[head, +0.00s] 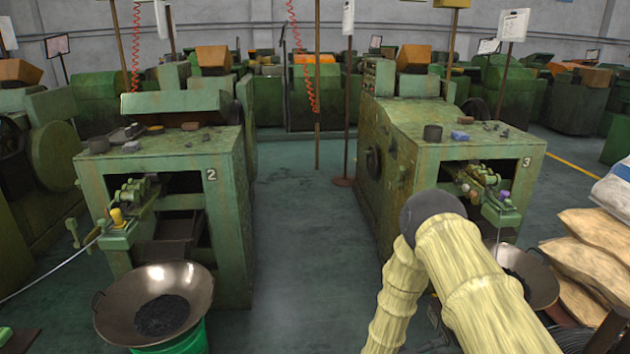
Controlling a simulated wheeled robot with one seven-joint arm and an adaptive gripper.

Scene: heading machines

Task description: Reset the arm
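My arm, in a pale yellow ribbed sleeve with a dark rounded joint, rises from the bottom right of the head view and bends back down. It stands in front of the green machine marked 3 (460,190) and covers part of its front. My gripper is not in view; the lower end of the arm runs out of the bottom of the picture. Whether it holds anything cannot be seen.
The green machine marked 2 (172,180) stands at left, with a metal pan (196,292) of dark pieces on a green bucket (190,342). Another pan (540,282) sits partly behind my arm. Sacks (590,240) lie at right. The floor (305,230) between the machines is clear.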

